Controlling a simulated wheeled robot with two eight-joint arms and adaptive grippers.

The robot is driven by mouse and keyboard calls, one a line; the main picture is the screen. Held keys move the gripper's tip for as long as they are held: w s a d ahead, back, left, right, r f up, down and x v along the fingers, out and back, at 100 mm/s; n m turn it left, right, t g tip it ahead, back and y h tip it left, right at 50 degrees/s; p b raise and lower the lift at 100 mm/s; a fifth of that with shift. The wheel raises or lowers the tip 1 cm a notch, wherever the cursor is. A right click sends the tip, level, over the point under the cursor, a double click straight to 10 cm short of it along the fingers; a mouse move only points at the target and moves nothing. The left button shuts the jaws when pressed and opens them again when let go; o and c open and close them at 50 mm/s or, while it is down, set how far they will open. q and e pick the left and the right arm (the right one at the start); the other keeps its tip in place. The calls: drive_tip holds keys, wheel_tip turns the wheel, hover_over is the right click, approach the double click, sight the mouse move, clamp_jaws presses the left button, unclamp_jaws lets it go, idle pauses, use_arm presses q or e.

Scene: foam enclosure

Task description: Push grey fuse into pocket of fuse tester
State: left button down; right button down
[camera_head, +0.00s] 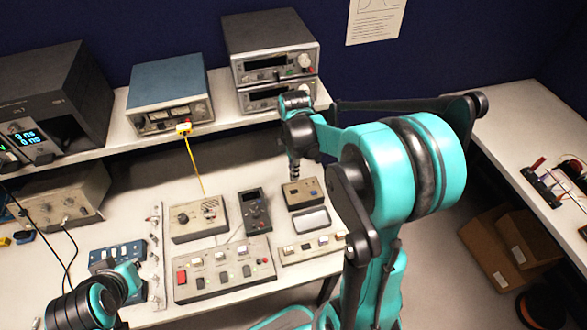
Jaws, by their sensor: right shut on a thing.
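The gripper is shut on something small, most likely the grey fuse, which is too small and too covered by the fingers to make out. I cannot tell whether the fuse touches the pocket. My left gripper (132,284) is low at the left, beside a blue-topped block; its fingers are not clear.
Several grey control boxes stand close around the tester, including a wide panel with a red switch (226,268) and a dark handheld meter (255,211). A shelf behind holds bench instruments (170,97). A yellow cable (193,160) hangs from it. Cardboard boxes (505,250) stand on the floor at right.

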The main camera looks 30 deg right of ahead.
drive_tip(key=b, duration=0.5)
hover_over(294, 187)
drive_tip(key=s, duration=0.2)
drive_tip(key=shift+w+a+f, duration=0.1)
drive_tip(key=shift+a+f, duration=0.05)
drive_tip(key=shift+f, duration=0.8)
drive_tip(key=shift+w+a+f, duration=0.1)
drive_tip(key=shift+a+f, duration=0.05)
drive_tip(key=shift+f, duration=0.8)
drive_tip(key=shift+a+f, duration=0.15)
drive_tip(key=shift+f, duration=0.8)
drive_tip(key=shift+f+b, duration=1.2)
drive_tip(key=shift+f, duration=0.4)
drive_tip(key=c, duration=1.5)
unclamp_jaws()
drive_tip(key=shift+r, duration=0.1)
wheel_tip(294, 187, up, 12)
drive_tip(key=s+a+f+m+t+b, duration=0.1)
drive_tip(key=s+a+m+t, duration=0.2)
drive_tip(key=s+a+m, duration=0.2)
drive_tip(key=s+a+f+m+t+b, duration=0.1)
drive_tip(key=s+a+m+t, duration=0.3)
drive_tip(key=m, duration=0.6)
drive_tip(key=shift+s+a+f, duration=0.8)
drive_tip(key=shift+s+a, duration=0.05)
drive_tip(key=shift+s, duration=0.2)
